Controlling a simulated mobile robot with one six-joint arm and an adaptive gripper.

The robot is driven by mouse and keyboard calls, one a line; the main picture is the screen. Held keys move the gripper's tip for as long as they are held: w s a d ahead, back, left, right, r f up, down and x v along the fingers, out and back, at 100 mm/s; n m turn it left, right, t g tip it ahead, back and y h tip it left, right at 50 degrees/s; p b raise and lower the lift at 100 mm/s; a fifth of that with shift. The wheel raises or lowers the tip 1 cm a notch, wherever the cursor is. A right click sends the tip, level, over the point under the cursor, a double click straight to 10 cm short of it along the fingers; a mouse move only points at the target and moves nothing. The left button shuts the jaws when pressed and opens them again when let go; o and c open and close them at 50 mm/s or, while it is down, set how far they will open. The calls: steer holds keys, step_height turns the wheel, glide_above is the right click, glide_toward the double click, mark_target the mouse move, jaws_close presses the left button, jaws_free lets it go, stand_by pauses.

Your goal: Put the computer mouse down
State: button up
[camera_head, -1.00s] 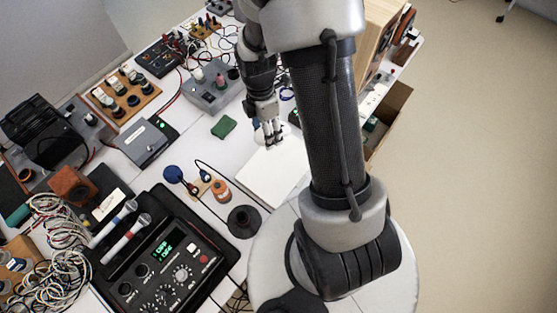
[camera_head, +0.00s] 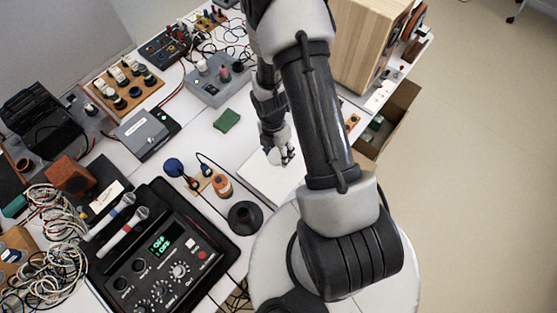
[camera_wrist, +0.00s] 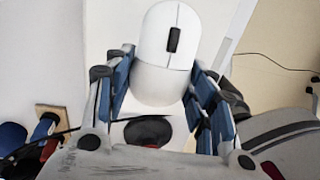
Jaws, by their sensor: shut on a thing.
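The computer mouse (camera_wrist: 172,45) is white with a black scroll wheel. In the wrist view it sits between the blue-padded fingers of my gripper (camera_wrist: 163,72), which is shut on its sides. In the head view my gripper (camera_head: 281,156) is over the white flat board (camera_head: 262,187) on the table, near its upper part. The mouse is mostly hidden by the fingers there. I cannot tell whether its underside touches the board.
An orange cylinder (camera_head: 222,186) and a black round base (camera_head: 244,217) stand left of the board. A green block (camera_head: 227,120) lies beyond it. A mixer-like device (camera_head: 160,258) is at front left. A wooden cabinet (camera_head: 370,45) stands at back right. The board's lower part looks clear.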

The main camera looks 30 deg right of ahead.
mark_target(279, 159)
steer(key=shift+f+b, duration=0.75)
steer(key=shift+f, duration=1.5)
steer(key=shift+f, duration=0.15)
steer(key=o, duration=1.1)
